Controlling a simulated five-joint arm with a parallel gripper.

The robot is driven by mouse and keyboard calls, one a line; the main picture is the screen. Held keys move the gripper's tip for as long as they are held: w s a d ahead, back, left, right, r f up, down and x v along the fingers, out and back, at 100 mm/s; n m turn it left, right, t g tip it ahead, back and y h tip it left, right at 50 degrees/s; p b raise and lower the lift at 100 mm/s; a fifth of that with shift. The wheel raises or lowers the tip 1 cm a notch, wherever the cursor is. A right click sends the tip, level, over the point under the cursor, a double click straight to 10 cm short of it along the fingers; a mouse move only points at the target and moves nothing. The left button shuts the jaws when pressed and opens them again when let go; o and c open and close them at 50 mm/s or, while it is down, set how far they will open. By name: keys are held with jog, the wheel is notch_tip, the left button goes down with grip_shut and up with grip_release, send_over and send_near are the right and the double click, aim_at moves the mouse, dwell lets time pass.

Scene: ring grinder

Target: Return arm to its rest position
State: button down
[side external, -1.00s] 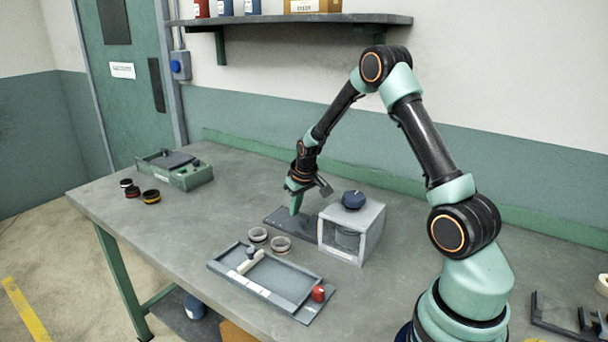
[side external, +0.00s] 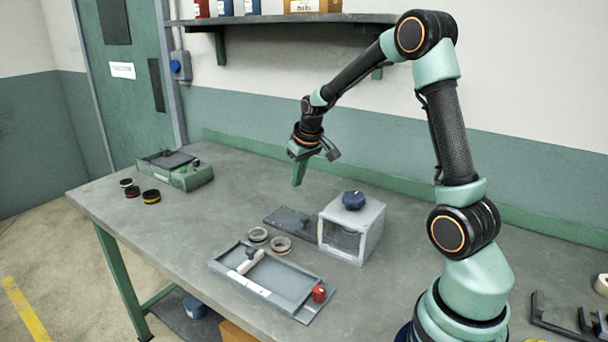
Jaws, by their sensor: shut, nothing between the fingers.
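My gripper (side external: 299,182) is above the work table (side external: 232,205), pointing down, with its fingers shut and nothing held. It hangs clear of everything, above and behind the dark flat plate (side external: 284,218). A grey box with a clear front (side external: 366,236) and a blue knob on top (side external: 353,200) stands to the right of the plate. Two small rings (side external: 281,244) lie in front of the plate.
A grey tray (side external: 290,284) with white pieces and a red item (side external: 319,293) lies at the front. A green machine (side external: 178,171) and several dark rings (side external: 151,196) are at the left. A wall shelf (side external: 290,19) hangs behind my arm.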

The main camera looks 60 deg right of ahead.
jog(key=s+a+r+n+t, duration=0.1)
jog(key=s+a+r, duration=0.5)
jog(key=a+r, duration=0.45)
jog(key=s+a+n+t+y, duration=0.1)
jog(key=s+a+n, duration=0.1)
jog(key=s+a, duration=0.7)
jog(key=shift+s+a+f+y, duration=0.15)
jog(key=shift+s+a+y, duration=0.2)
jog(key=shift+a, duration=0.2)
jog(key=c, duration=1.5)
grip_release()
jog(key=shift+c, duration=0.2)
